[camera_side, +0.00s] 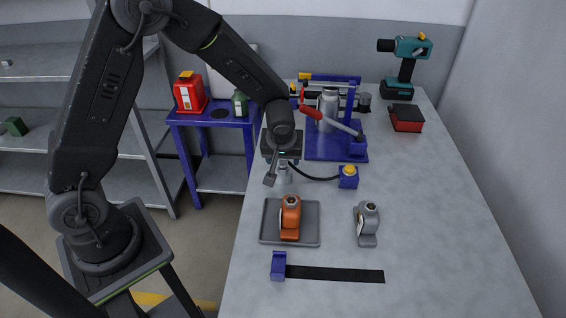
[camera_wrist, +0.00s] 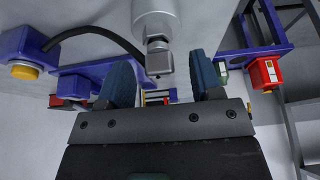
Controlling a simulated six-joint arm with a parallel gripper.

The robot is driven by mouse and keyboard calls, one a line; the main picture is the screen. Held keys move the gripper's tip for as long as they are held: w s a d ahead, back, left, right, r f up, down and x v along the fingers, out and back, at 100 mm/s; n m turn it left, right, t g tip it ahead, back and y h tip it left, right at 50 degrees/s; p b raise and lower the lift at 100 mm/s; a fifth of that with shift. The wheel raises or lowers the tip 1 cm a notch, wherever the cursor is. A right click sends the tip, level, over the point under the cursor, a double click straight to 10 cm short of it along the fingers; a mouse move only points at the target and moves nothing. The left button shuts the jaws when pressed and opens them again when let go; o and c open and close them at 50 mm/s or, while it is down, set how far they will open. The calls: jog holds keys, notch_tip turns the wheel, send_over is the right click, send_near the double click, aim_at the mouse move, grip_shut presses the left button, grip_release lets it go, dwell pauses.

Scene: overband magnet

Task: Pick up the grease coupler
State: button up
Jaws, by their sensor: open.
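A silver cylindrical fitting with a narrower stepped metal tip, which looks like the grease coupler (camera_wrist: 157,20), shows at the top of the wrist view. In the side view it is a small silver upright piece (camera_side: 284,175) on the bench, just below my gripper and partly hidden by it. My gripper (camera_wrist: 161,70) is open, with its two dark blue finger pads apart. The fitting's tip shows between the pads in the picture, with gaps on both sides; I see no contact. In the side view my gripper (camera_side: 272,178) hangs low at the bench's left side.
A black hose (camera_side: 318,178) runs to a blue block with a yellow button (camera_side: 348,177). An orange part (camera_side: 290,216) stands on a grey tray (camera_side: 312,238); a grey part (camera_side: 366,222) is right of it. A blue fixture (camera_side: 335,145) stands behind.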

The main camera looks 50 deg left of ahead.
jog(key=shift+w+a+f, duration=0.1)
jog(key=shift+a+f, duration=0.05)
jog(key=shift+f, duration=0.2)
jog(key=c, duration=1)
jog(key=shift+r, duration=0.1)
